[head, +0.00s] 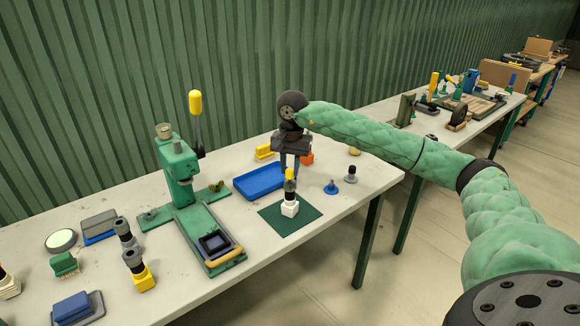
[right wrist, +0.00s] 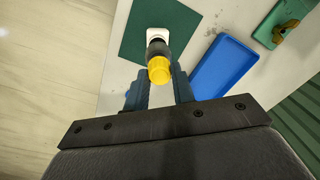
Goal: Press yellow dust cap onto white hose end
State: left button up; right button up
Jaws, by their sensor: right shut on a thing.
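The yellow dust cap (head: 290,174) is over the dark collar of the white hose end (head: 289,209), which stands upright on a dark green mat (head: 272,216). My right gripper (head: 289,172) comes down from above, shut on the cap. In the right wrist view the cap (right wrist: 159,70) is between the two fingers (right wrist: 159,78), in line with the dark collar and white base (right wrist: 158,33). The cap looks in contact with the collar; I cannot tell how far down it sits. My left gripper is out of view.
A blue tray (head: 262,182) lies just left of the mat. A blue funnel-shaped piece (head: 331,188) and a grey-black fitting (head: 351,174) stand to the right. A green lever press (head: 182,180) is further left, beside a yellow-based fitting (head: 141,277). The near table edge is close to the mat.

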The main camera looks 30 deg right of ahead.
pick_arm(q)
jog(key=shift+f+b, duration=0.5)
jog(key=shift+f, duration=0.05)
pick_arm(e)
jog(key=shift+f, duration=0.7)
jog(key=o, duration=1.3)
pick_arm(q)
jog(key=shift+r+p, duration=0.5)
jog(key=shift+p, duration=0.05)
pick_arm(e)
jog(key=shift+r, duration=2.3)
jog(key=shift+r, duration=0.25)
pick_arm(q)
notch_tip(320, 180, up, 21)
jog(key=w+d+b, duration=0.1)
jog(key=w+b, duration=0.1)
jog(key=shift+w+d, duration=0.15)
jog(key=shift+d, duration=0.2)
pick_arm(e)
notch_tip(320, 180, up, 7)
jog(key=shift+s+d+r, duration=0.15)
